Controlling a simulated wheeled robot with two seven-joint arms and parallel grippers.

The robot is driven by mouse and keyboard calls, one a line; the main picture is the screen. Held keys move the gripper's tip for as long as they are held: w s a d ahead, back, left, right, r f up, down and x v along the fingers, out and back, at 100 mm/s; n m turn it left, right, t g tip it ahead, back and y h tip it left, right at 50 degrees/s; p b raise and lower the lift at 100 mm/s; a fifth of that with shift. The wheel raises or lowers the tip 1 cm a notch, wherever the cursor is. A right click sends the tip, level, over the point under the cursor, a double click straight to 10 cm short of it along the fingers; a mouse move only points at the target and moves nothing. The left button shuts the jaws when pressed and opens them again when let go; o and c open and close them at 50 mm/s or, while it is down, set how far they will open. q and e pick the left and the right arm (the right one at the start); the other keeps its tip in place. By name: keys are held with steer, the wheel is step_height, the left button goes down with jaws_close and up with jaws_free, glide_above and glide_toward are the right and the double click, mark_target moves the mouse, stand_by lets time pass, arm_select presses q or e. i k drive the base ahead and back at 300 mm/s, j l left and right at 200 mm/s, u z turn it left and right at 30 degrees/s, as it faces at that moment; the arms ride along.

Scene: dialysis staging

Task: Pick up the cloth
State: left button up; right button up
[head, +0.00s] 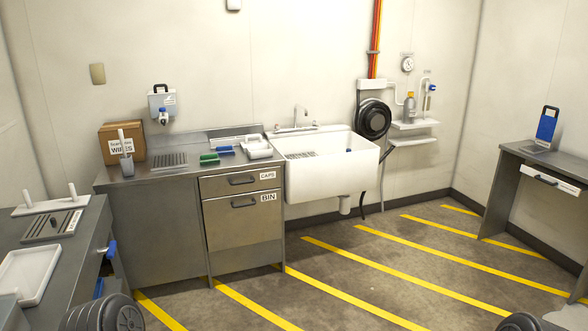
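I cannot pick out a cloth for certain. A small blue item (226,150) and a green item (209,158) lie on the steel counter (180,174) left of the sink; they are too small to tell whether either is cloth. A white item (257,148) lies right of them, near the sink. Neither of my grippers is in view. Only dark rounded parts, probably of my arms, show at the bottom left and bottom right edges.
A white sink (330,180) adjoins the counter's right end. A cardboard wipes box (108,146) stands at its left. A side bench with a white tray (28,275) is at the left, another table (545,165) at the right. The striped floor (400,270) between is clear.

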mark_target(206, 159)
steer(key=i+u, duration=0.15)
steer(key=i, duration=0.3)
steer(key=i+l+u, duration=0.1)
steer(key=i, duration=0.35)
steer(key=i+l+u, duration=0.15)
steer(key=i, duration=0.35)
steer(key=i+l+u, duration=0.1)
steer(key=i, duration=0.35)
steer(key=i+l+u, duration=0.2)
steer(key=i+u, duration=0.25)
steer(key=i+l+u, duration=0.2)
steer(key=u, duration=0.3)
steer(key=i+l+u, duration=0.2)
steer(key=l+u, duration=0.25)
steer(key=i+l+u, duration=0.15)
steer(key=l+u, duration=0.75)
steer(key=l, duration=0.2)
steer(key=l+u, duration=0.45)
steer(key=l, duration=0.65)
